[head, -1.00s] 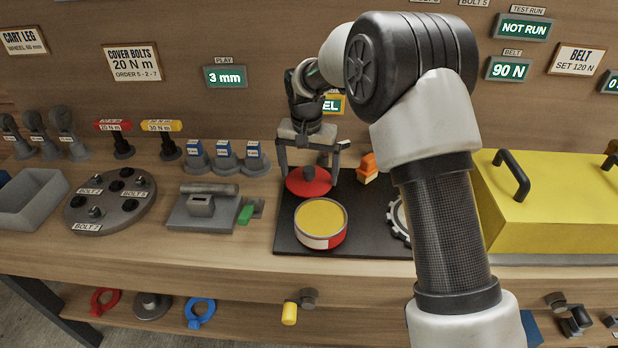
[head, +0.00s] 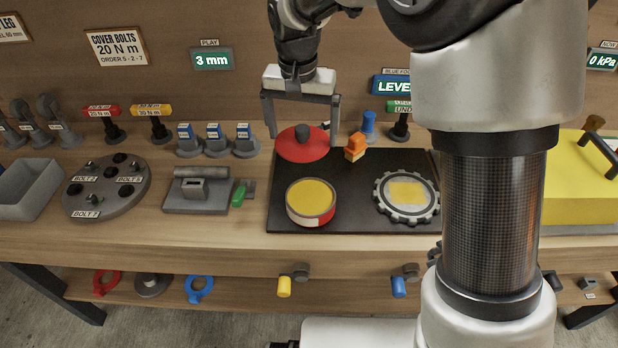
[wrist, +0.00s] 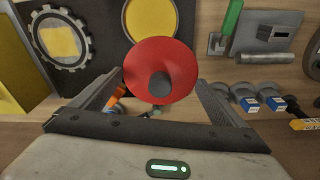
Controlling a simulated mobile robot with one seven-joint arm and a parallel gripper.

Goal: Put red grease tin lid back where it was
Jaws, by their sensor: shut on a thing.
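The red grease tin lid (head: 292,149), a round disc with a dark knob, is between the two fingertips of my gripper (head: 303,134). In the wrist view the lid (wrist: 140,68) sits flat to the camera between the fingers (wrist: 160,80) and partly covers the tin. The open grease tin (head: 311,217), red and white with yellow grease inside, stands on the dark mat (head: 350,215), in front of the lid. The lid shows over the mat's back edge; its exact height is hard to tell.
An orange block (head: 355,147) stands close to the right of my gripper. A gear ring (head: 380,209) with a yellow patch lies on the mat's right. A grey block fixture (head: 190,202) with a green piece is left of the mat. A yellow cover (head: 575,195) is far right.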

